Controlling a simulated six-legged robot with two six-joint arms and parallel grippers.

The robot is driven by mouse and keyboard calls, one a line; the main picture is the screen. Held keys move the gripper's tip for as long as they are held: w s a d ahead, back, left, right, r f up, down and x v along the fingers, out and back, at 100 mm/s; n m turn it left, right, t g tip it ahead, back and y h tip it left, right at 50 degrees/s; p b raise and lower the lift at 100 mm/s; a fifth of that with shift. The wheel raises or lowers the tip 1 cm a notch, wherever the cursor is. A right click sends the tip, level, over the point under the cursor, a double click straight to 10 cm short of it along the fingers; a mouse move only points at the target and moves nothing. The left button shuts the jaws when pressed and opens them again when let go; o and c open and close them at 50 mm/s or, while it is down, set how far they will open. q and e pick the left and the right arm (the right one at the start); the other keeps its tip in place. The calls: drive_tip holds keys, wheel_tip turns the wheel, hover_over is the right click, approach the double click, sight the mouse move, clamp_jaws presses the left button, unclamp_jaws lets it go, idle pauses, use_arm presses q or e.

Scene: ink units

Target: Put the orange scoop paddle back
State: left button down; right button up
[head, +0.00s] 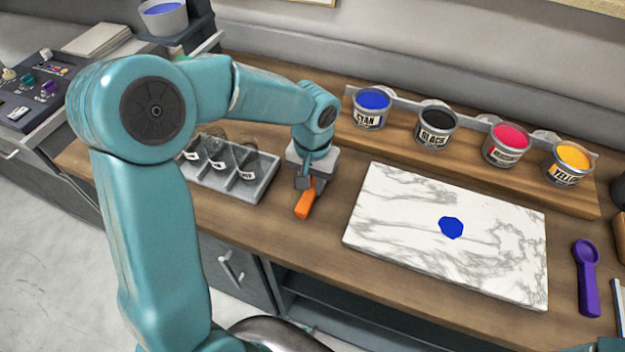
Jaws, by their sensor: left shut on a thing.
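My left gripper (306,181) is shut on the orange scoop paddle (305,204). The orange handle shows below the fingers and slants down over the wooden counter, just right of the grey tray. I cannot tell whether it touches the counter, and its other end is hidden by the gripper. The grey divided tray (262,193) holds several dark scoops with white labels. My left arm hides the tray's left part. My right gripper is not in view.
A marble slab (400,232) with a blue ink blob (451,228) lies right of the gripper. Ink cans in blue (371,108), black (436,126), red (506,145) and yellow (568,165) stand on a shelf behind. A purple scoop (587,280) lies at the right.

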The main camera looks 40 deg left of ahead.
sight(312, 187)
use_arm(q)
drive_tip(key=shift+s, duration=0.1)
drive_tip(key=c, duration=0.9)
unclamp_jaws()
wheel_tip(312, 187, up, 12)
drive_tip(key=shift+r, duration=0.1)
